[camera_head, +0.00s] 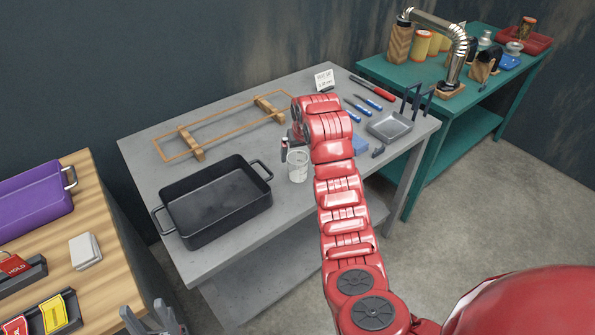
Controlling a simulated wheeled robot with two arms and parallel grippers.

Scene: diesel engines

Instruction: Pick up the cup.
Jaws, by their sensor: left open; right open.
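A clear, glassy cup (297,166) stands upright on the grey table (240,240), just right of the black pan. My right arm reaches over the table from the lower right. My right gripper (291,149) is open at the cup's upper left side, with a dark finger beside the rim. The arm's red wrist hides part of this gripper, so I cannot tell whether it touches the cup. My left gripper (148,316) is open and empty at the bottom edge, near the wooden table, far from the cup.
A black roasting pan (214,198) stands left of the cup. A wooden frame (197,152) lies behind it. Blue-handled tools (368,102), a grey tray (390,125) and a small sign (324,79) are right and back. A wooden table (105,235) is at left.

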